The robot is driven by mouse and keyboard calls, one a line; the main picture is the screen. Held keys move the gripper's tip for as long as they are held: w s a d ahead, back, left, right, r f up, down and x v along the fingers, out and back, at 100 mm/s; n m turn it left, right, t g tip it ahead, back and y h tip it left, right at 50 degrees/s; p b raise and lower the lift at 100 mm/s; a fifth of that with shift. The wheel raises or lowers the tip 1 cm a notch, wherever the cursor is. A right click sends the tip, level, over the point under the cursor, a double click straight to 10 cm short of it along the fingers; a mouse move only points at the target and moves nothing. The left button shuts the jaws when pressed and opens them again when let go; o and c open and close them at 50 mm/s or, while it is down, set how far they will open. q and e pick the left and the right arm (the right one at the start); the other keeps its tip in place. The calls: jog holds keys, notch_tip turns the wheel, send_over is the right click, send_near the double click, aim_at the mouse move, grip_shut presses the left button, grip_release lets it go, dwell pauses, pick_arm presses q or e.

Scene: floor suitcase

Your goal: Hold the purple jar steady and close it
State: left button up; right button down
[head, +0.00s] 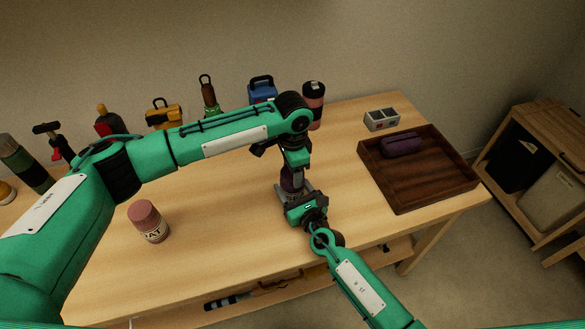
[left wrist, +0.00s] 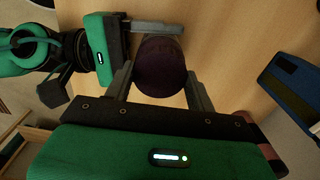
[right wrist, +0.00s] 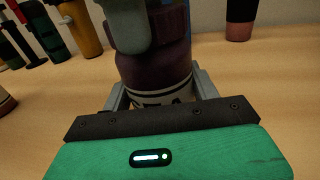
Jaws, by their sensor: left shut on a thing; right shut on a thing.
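The purple jar (head: 289,186) stands upright on the wooden table, partly hidden by my arms. In the right wrist view its dark purple body (right wrist: 153,72) shows with a pale label band low down. My right gripper (right wrist: 162,92) is shut around the lower body from the near side. My left gripper (left wrist: 160,88) comes from above and is shut on the round purple lid (left wrist: 160,62), one finger on each side. The lid (right wrist: 172,22) is at the top of the jar, partly behind a left finger; I cannot tell whether it is fully seated.
A pink jar (head: 148,222) stands at the front left of the table. A dark wooden tray (head: 425,195) holding a purple case (head: 403,145) is at the right, with a grey divided box (head: 381,121) behind. Several tools, bottles and boxes line the back. The table between is clear.

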pick_arm(q)
jog(key=m, duration=1.1)
jog(key=o, duration=1.2)
jog(key=shift+c, duration=0.2)
jog(key=shift+r, duration=0.1)
notch_tip(320, 180, up, 12)
pick_arm(e)
jog(key=shift+c, duration=1.5)
grip_release()
